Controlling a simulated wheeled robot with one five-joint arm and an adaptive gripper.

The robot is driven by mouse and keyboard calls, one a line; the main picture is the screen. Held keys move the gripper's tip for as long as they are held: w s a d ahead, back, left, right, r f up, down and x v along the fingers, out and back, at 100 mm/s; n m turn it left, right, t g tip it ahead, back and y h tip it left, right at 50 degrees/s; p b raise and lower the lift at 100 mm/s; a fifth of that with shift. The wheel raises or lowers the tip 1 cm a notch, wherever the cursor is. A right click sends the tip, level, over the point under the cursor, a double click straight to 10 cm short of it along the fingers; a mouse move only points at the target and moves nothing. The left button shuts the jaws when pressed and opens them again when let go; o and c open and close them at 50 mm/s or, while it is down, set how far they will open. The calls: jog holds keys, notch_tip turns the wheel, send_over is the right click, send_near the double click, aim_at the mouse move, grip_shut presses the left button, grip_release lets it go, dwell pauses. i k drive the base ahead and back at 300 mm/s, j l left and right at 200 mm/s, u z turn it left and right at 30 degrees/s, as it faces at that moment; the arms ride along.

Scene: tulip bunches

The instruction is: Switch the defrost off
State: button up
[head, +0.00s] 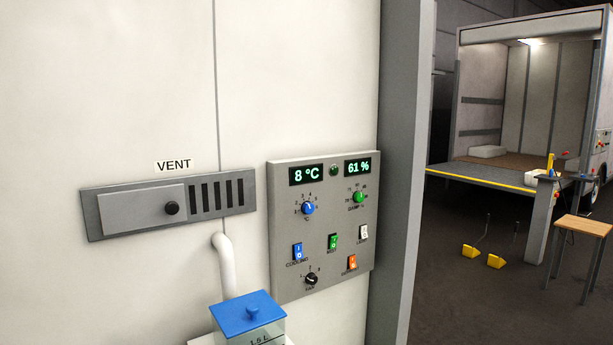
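A grey control panel (325,280) is on the white wall. An orange rocker switch (352,262) sits at its lower right; the label under it is too small to read surely, and I cannot tell which side is pressed. A blue switch (297,251) marked COOLING, a green switch (333,242) and a white switch (363,232) are near it. A black fan knob (311,279) is at lower left. My gripper is not in view.
A vent with a sliding cover (140,209) is left of the panel. A blue-lidded tank (247,310) with a white pipe (225,265) stands below. A grey wall edge (402,170) borders the right. Beyond are a stool (583,226), yellow chocks (495,261) and an open truck box (535,95).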

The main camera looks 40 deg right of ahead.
aim_at(351, 262)
jog(key=z, duration=1.35)
